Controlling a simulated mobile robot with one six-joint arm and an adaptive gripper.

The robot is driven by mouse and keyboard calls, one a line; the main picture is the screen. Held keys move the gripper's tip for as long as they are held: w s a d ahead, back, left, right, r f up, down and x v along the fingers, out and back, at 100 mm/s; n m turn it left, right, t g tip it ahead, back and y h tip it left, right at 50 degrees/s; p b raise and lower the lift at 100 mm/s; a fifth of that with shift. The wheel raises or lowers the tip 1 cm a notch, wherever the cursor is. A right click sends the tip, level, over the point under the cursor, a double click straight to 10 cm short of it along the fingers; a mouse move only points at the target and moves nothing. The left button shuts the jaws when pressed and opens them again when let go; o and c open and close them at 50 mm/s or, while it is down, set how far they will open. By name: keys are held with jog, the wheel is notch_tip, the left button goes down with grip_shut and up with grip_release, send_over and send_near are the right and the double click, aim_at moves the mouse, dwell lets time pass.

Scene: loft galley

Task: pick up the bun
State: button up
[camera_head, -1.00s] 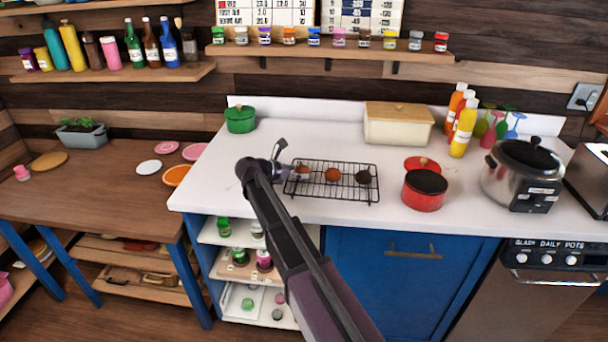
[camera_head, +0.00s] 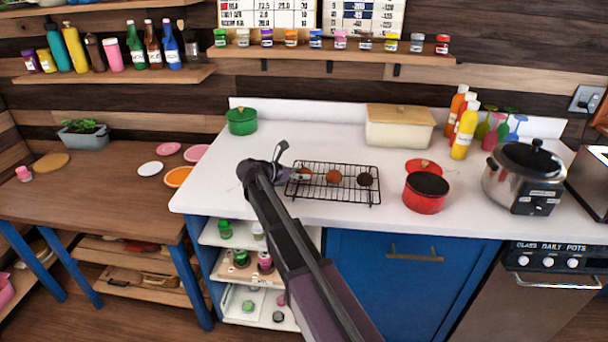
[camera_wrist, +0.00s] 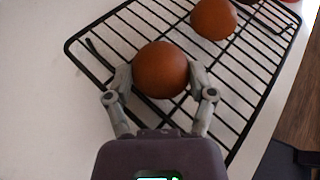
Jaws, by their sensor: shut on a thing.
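A round brown bun (camera_wrist: 160,69) sits between the two fingers of my gripper (camera_wrist: 160,78) in the wrist view, over the left part of the black wire rack (camera_wrist: 88,58). My gripper is shut on this bun, with a finger against each side. In the head view my gripper (camera_head: 290,174) is at the rack's left end, and the held bun (camera_head: 304,172) is partly hidden by it. A second brown bun (camera_head: 333,176) and a darker round one (camera_head: 365,179) lie on the rack (camera_head: 350,200). I cannot tell whether the held bun still touches the rack.
A red pot (camera_head: 425,194) stands right of the rack, with a red lid (camera_head: 423,167) behind it. A green pot (camera_head: 241,121) and a cream bread box (camera_head: 399,127) stand at the back. The white counter (camera_head: 225,165) is clear left of the rack.

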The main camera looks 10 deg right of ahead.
aim_at(300, 172)
notch_tip(300, 172, up, 3)
jog(key=p, duration=0.3)
jog(key=shift+r, duration=0.2)
jog(key=s+d+p, duration=0.1)
jog(key=s+d, duration=0.3)
jog(key=s, duration=0.3)
jog(key=s+d+r+p, duration=0.1)
jog(key=s+d, duration=0.3)
jog(key=s, duration=0.3)
jog(key=shift+r, duration=0.25)
jog(key=shift+w+a, duration=0.1)
